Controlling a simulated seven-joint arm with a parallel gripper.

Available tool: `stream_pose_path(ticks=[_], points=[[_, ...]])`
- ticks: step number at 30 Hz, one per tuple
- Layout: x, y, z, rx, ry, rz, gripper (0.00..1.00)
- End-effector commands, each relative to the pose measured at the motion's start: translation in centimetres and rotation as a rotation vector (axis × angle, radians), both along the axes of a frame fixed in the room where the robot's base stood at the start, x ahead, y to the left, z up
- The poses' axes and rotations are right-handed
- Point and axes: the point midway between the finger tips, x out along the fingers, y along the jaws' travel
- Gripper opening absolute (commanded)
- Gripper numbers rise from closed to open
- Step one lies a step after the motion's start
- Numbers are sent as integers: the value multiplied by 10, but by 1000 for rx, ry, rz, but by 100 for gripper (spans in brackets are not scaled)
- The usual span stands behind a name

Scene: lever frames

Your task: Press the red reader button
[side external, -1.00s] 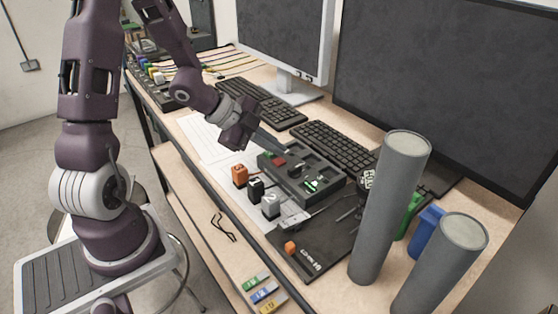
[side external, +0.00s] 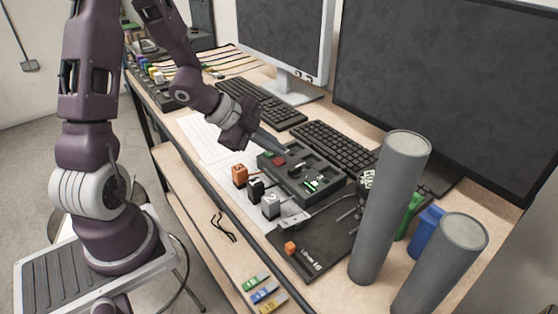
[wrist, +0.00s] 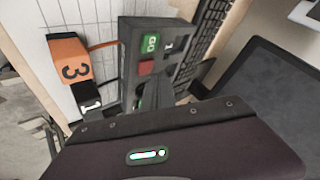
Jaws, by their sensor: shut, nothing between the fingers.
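The red reader button (side external: 279,161) is on the top of a dark grey reader box (side external: 322,200) on the desk. In the wrist view the red button (wrist: 145,67) lies just below a lit green label (wrist: 150,43). My gripper (side external: 286,151) is shut and empty, with its fingertips close above the far edge of the box, beside the red button. In the wrist view my fingertips (wrist: 166,88) are right of and below the button. I cannot tell whether they touch the box.
Orange (side external: 239,175), black (side external: 256,188) and grey (side external: 271,205) numbered blocks stand in front of the box. A keyboard (side external: 334,148) lies behind it. Tall grey cylinders (side external: 392,205) stand at the right.

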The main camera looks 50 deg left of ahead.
Motion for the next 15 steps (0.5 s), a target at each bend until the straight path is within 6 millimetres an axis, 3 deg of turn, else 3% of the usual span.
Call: stream_pose_path(ticks=[15], points=[[0,0,-9,-1,1,0,0]])
